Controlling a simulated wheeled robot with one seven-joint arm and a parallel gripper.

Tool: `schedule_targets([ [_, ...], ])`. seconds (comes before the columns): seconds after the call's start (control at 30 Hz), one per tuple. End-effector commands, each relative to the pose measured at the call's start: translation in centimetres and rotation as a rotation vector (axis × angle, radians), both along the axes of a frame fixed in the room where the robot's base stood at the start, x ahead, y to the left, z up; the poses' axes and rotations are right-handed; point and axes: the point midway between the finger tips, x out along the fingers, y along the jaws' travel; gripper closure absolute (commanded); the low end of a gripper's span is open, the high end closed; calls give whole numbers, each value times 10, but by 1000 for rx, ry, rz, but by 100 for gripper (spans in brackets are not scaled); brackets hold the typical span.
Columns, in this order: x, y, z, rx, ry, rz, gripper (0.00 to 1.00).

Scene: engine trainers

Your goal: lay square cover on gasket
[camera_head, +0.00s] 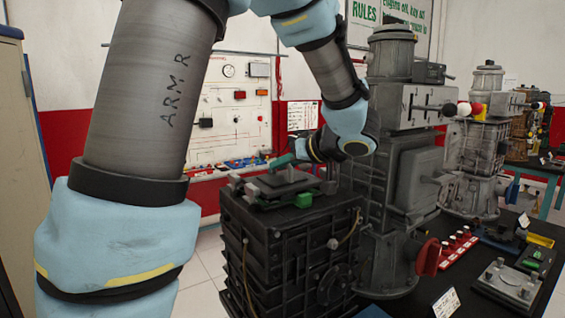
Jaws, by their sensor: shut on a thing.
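A dark grey square cover (284,182) is at the top of a black ribbed engine block (290,250), with a raised part in its middle. My gripper (290,164) reaches in from the upper right, at the cover's raised part, and is shut on the cover. Its fingertips are small and partly hidden behind my wrist. The cover looks roughly level and just over the block's top. I cannot tell whether it touches what is under it. The gasket cannot be made out beneath the cover.
A green piece (303,200) shows at the block's top front edge. A tall grey engine (399,170) stands close on the right. A red knob (428,257), a red strip with pegs (459,247) and a grey plate (508,283) are at the right on the dark table.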

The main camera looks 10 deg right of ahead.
Motion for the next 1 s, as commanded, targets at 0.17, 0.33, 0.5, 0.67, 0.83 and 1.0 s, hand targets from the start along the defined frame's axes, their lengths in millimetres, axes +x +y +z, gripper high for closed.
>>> schedule_targets([
  [0.17, 0, 0, 1, 0, -2, 0, 100],
  [0.33, 0, 0, 1, 0, -2, 0, 100],
  [0.5, 0, 0, -1, 0, -2, 0, 100],
  [0.67, 0, 0, -3, 0, -2, 0, 100],
  [0.83, 0, 0, -5, 0, -2, 0, 100],
  [1.0, 0, 0, -8, 1, -2, 0, 100],
])
